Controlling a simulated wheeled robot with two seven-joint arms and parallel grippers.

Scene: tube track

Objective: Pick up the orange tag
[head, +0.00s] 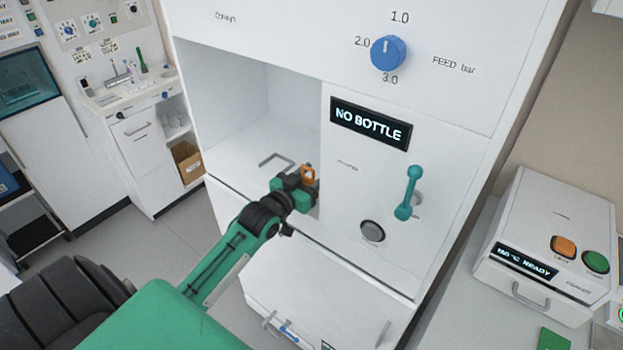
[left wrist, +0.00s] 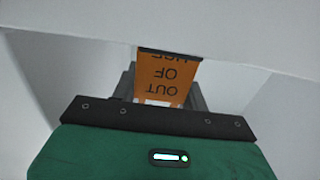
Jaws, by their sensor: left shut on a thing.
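The orange tag (head: 308,174) is at my left gripper (head: 308,182), inside the open bay of the white cabinet. In the left wrist view the tag (left wrist: 168,76) shows the words "OUT OF USE" upside down, with a dark strip along its upper edge. My left gripper's grey fingers (left wrist: 165,92) stand on both sides of the tag and are shut on it. The tag's lower end is hidden by the gripper body. My right gripper is not in either view.
The cabinet front (head: 350,165) has a "NO BOTTLE" display (head: 370,123), a blue dial (head: 388,53) and a teal lever (head: 409,192) right of the bay. A grey bracket (head: 276,160) lies in the bay. A white machine (head: 550,240) stands on the right counter.

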